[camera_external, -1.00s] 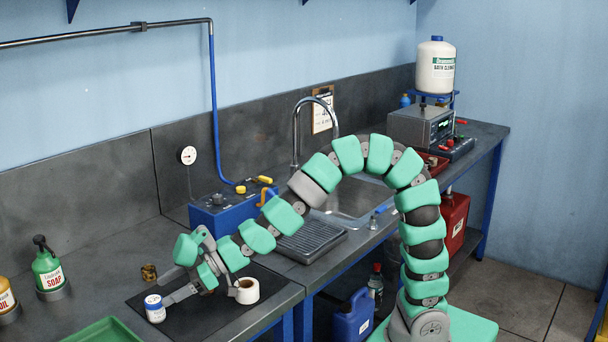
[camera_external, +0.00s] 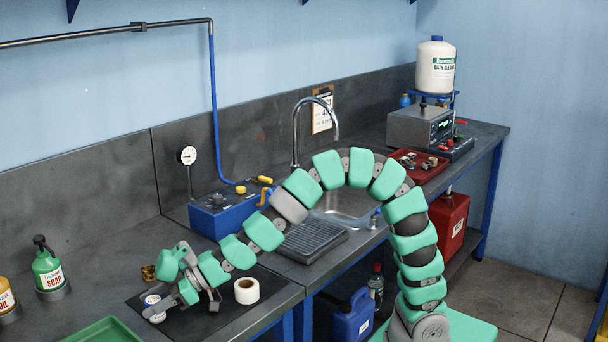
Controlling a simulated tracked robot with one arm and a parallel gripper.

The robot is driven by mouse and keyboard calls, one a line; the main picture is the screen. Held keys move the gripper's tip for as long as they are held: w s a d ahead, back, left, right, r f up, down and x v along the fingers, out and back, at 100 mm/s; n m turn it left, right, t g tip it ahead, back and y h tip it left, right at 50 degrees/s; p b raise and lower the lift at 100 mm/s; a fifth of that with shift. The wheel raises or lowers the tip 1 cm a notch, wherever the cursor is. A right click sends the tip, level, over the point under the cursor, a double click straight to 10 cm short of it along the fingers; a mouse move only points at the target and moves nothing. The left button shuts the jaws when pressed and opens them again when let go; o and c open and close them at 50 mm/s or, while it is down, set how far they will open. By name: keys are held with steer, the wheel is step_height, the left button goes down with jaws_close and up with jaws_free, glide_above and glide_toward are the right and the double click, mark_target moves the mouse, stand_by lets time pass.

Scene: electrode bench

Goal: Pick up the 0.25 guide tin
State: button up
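The right finger points down toward the mat, left of a white roll (camera_external: 247,290) with a dark centre.
A small brass-coloured piece (camera_external: 149,272) stands behind the tin. A blue box (camera_external: 221,217) and the sink (camera_external: 345,205) lie behind and right.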

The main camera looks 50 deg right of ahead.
mark_target(153, 299)
steer(key=c, duration=0.5)
steer(key=shift+r+p, duration=0.6)
steer(key=shift+r, duration=1.4)
steer(key=s+d, duration=0.3)
steer(key=s+d+p, duration=0.1)
steer(key=s+d, duration=0.5)
steer(key=d, duration=0.1)
steer(key=shift+s+r, duration=0.1)
steer(key=shift+r, duration=0.3)
steer(key=shift+s+d+b, duration=0.3)
steer(key=shift+d+b, duration=0.1)
steer(key=shift+b, duration=0.3)
steer(key=shift+s+d+r+b, duration=0.1)
steer(key=shift+s+d+b, duration=0.4)
steer(key=shift+b, duration=0.15)
